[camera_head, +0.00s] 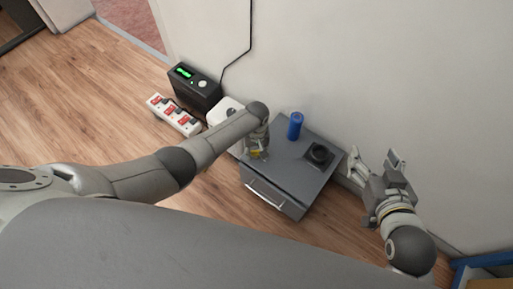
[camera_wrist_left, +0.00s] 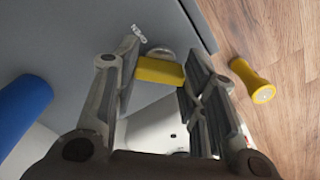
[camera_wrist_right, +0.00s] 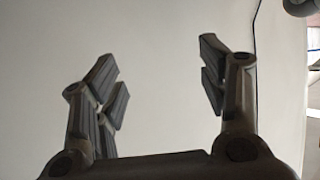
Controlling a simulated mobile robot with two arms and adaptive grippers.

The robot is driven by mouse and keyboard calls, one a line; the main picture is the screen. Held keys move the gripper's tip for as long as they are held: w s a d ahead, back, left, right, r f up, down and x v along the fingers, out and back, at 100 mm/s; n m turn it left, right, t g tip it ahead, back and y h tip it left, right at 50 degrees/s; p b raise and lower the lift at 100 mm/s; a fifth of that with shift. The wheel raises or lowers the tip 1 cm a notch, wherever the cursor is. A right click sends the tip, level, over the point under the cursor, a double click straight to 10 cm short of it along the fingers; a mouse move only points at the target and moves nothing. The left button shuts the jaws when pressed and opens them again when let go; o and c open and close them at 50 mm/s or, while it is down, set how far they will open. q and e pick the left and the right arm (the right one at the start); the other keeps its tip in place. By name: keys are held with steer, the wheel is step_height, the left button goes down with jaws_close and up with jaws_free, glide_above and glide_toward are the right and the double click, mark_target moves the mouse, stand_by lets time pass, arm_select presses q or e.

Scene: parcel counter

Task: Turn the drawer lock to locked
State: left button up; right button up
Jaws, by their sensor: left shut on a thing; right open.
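The grey drawer cabinet (camera_head: 283,172) stands on the floor against the wall, its silver-handled drawer front (camera_head: 266,193) looking shut. The lock's yellow turning piece (camera_wrist_left: 160,71) sits at the cabinet's top, with a round metal base (camera_wrist_left: 160,52) and a small white marking (camera_wrist_left: 139,33) beside it. My left gripper (camera_head: 257,153) is over the cabinet's left side. Its fingers (camera_wrist_left: 157,84) are shut on the yellow piece; I cannot read the lock position. My right gripper (camera_head: 377,164) is open and empty, right of the cabinet near the wall; its fingers (camera_wrist_right: 160,82) face the bare wall.
A blue cylinder (camera_head: 295,125) and a black object (camera_head: 319,154) stand on the cabinet top. Left of it are a white box (camera_head: 224,108), a black device (camera_head: 195,88) and a power strip (camera_head: 173,115). A yellow flashlight-like object (camera_wrist_left: 250,82) is on the floor.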

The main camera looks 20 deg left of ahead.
arm_select(q)
steer(key=shift+r+n+p, duration=0.1)
steer(key=shift+n+p, duration=0.6)
steer(key=shift+n, duration=0.5)
steer(key=n+p, duration=0.1)
steer(key=n, duration=0.3)
steer(key=shift+n, duration=0.3)
steer(key=shift+n+p, duration=0.35)
steer(key=shift+n, duration=0.45)
arm_select(e)
steer(key=s+d+f+g+h, duration=0.1)
steer(key=s+d+f+g, duration=0.1)
steer(key=s+f+g, duration=0.2)
steer(key=s+d+f+g+h, duration=0.1)
steer(key=s+d+f+g, duration=0.2)
steer(key=s, duration=0.7)
steer(key=shift+f+g, duration=0.5)
steer(key=shift+g, duration=0.5)
steer(key=shift+s, duration=0.1)
arm_select(q)
steer(key=o, duration=1)
